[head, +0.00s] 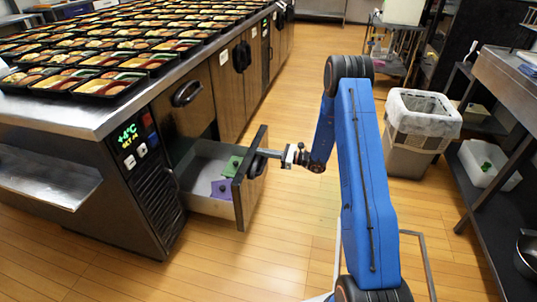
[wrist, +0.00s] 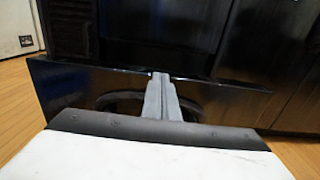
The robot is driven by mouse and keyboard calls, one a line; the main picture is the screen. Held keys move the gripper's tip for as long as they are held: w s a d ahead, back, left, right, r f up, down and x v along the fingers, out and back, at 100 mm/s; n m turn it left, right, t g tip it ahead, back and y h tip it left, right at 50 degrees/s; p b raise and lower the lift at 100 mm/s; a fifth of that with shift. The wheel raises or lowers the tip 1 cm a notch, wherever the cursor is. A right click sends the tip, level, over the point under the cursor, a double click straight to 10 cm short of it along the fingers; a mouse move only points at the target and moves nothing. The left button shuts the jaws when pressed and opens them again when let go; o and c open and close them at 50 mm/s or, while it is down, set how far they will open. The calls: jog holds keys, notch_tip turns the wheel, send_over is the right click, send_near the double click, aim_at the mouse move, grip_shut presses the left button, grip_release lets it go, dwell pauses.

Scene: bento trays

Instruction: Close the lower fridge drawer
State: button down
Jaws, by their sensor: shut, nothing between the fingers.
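The lower fridge drawer (head: 208,172) is pulled out from the counter unit, with its wooden front (head: 250,182) standing away from the cabinet. Inside it lie a green item (head: 232,166) and a purple item (head: 222,190). My gripper (head: 262,153) is shut and empty, at the upper part of the drawer front by the dark handle (head: 257,167). In the wrist view the shut fingers (wrist: 160,80) reach to the top edge of the drawer front (wrist: 70,85), with the curved handle behind them. I cannot tell whether they touch it.
The upper drawer (head: 187,110) is shut. The counter top (head: 80,112) carries many filled bento trays (head: 112,86). A lined bin (head: 418,130) stands to the right of my arm, and a steel table with shelves (head: 510,85) is at the right. The wooden floor before the drawer is clear.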

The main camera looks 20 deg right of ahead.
jog(key=x, duration=2.5)
jog(key=shift+w+a, duration=0.2)
jog(key=shift+a, duration=0.15)
